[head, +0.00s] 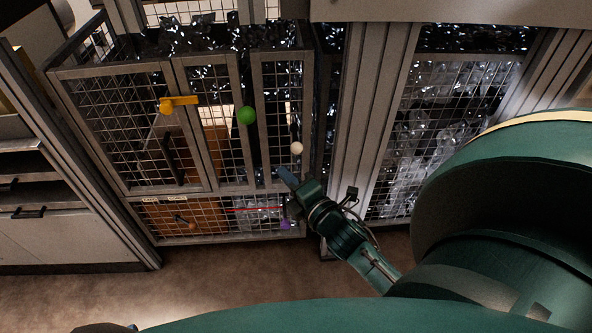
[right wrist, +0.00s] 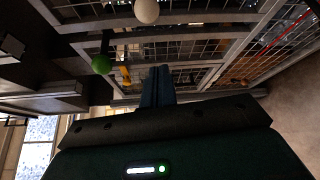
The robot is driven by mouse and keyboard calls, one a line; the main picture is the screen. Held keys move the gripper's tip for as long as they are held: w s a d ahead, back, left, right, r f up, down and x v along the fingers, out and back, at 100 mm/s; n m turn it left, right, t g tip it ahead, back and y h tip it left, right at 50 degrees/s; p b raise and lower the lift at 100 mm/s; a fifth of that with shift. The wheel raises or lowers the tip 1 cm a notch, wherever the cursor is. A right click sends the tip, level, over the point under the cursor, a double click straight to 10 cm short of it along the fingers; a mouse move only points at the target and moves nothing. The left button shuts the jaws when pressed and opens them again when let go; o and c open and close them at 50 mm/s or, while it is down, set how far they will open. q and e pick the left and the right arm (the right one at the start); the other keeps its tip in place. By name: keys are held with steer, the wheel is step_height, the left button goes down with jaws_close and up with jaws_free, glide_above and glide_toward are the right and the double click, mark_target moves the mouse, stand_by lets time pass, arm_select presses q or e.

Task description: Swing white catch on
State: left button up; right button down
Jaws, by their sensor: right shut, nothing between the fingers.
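The white catch (head: 296,148) shows as a round white knob on the right post of the mesh cage front. In the right wrist view the white knob (right wrist: 146,11) is at the top edge, beyond and above the fingertips. My right gripper (head: 284,173) is shut and empty, just below the white catch in the head view, apparently apart from it. Its closed blue fingers (right wrist: 158,82) point toward the cage front in the right wrist view. Any arm of the white catch cannot be made out. My left gripper is not in view.
A green knob (head: 246,115) and a yellow catch (head: 178,102) sit on the cage front to the left. A dark handle (head: 173,158) is on the mesh door. A purple piece (head: 286,225) is low by my right gripper. Grey posts (head: 372,110) stand right; floor is clear below.

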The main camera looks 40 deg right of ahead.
mark_target(296, 139)
steer(key=w+d, duration=0.4)
steer(key=shift+w+r, duration=0.15)
steer(key=shift+r, duration=0.05)
stand_by(0.6)
steer(key=shift+s+d+n+y, duration=0.25)
steer(key=shift+n+y, duration=0.15)
steer(key=shift+y, duration=0.1)
